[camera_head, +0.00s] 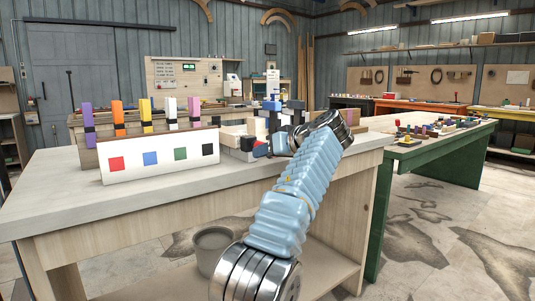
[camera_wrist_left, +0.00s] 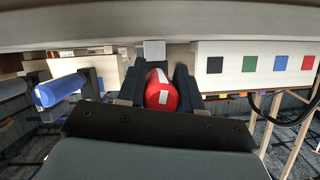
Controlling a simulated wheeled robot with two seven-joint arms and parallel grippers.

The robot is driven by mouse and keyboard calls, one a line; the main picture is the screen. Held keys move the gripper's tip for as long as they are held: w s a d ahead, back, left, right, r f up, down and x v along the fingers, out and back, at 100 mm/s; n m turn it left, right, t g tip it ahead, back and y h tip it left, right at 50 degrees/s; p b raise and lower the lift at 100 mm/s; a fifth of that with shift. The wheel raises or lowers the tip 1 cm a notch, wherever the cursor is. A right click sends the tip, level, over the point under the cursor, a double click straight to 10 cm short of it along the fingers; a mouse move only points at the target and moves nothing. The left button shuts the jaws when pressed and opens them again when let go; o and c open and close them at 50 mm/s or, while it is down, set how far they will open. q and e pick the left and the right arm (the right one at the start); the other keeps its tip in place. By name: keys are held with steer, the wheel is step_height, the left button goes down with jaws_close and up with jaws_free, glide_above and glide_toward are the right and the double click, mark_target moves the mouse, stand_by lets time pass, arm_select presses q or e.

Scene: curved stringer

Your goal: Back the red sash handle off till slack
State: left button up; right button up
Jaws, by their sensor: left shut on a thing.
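The red sash handle (camera_wrist_left: 160,92), a red cylinder with white marks, sits between the two dark fingers of my left gripper (camera_wrist_left: 163,88) in the left wrist view. The fingers are shut on it, one on each side. My own arm hides part of the area behind. My right gripper is not in view.
A white board with coloured squares (camera_head: 160,158) stands left of the gripper, with several coloured clamp handles (camera_head: 145,112) behind it. A blue handle (camera_wrist_left: 58,90) is near the red one. The bench top (camera_head: 60,195) is clear at front left. A bucket (camera_head: 212,248) stands below.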

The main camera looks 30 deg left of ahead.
arm_select(q)
steer(key=shift+f, duration=0.1)
steer(key=o, duration=1)
steer(key=shift+c, duration=0.2)
steer(key=shift+d, duration=0.1)
steer(key=p+v, duration=0.2)
steer(key=v, duration=1.1)
steer(key=shift+d, duration=0.3)
steer(key=shift+s+d, duration=0.1)
steer(key=shift+s+d, duration=0.3)
steer(key=shift+d, duration=0.4)
